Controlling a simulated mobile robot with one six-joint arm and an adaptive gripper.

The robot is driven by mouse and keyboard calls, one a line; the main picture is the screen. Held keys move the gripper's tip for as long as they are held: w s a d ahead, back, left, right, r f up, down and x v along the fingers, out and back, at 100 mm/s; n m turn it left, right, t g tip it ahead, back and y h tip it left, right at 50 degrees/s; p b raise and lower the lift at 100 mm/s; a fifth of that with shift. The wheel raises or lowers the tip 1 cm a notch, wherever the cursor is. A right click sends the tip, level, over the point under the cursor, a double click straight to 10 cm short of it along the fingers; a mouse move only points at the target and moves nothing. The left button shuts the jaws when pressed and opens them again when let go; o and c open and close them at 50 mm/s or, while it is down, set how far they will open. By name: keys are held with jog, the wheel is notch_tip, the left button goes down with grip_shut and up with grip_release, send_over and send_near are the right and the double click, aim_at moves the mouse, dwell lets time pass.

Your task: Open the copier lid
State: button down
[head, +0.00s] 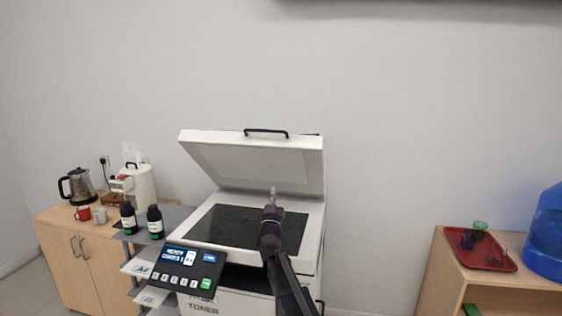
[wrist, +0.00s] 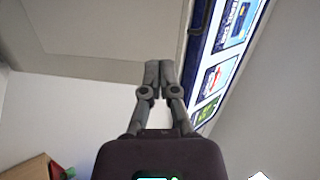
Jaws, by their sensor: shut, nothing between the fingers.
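The copier lid (head: 255,163) stands raised and tilted back at the rear of the copier in the head view. A dark handle (head: 266,131) is on its top edge. The dark scanning glass (head: 246,226) below it is exposed. My gripper (head: 273,190) is shut and empty, in front of the lid's underside and above the glass. In the wrist view my gripper (wrist: 158,64) shows its fingers together, with the pale lid (wrist: 85,70) filling the upper left. I cannot tell whether the fingertips touch the lid.
The control panel (head: 188,268) juts from the copier's front. Black bottles (head: 155,222) stand on a shelf at its left, beside a wooden cabinet (head: 90,262) with a coffee pot (head: 77,186). At right, a red tray (head: 480,248) and blue water bottle (head: 546,235) sit on another cabinet.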

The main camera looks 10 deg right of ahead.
aim_at(282, 150)
jog(key=shift+s+d+r+m+h, duration=0.1)
jog(key=shift+r+m+h, duration=0.1)
jog(key=shift+m+h, duration=0.5)
jog(key=shift+s+d+r+m+h, duration=0.1)
jog(key=shift+r+m+h, duration=0.05)
jog(key=shift+m+h, duration=0.55)
jog(key=shift+d+r+m+h, duration=0.1)
jog(key=shift+r+m+h, duration=0.1)
jog(key=shift+m+h, duration=0.5)
jog(key=shift+w+r, duration=0.1)
jog(key=shift+r, duration=0.05)
jog(key=p+x, duration=0.8)
jog(key=x, duration=0.5)
jog(key=shift+r+p, duration=0.1)
jog(key=shift+p, duration=0.3)
jog(key=shift+w+d+r, duration=0.1)
jog(key=shift+r, duration=0.15)
jog(key=shift+p, duration=0.3)
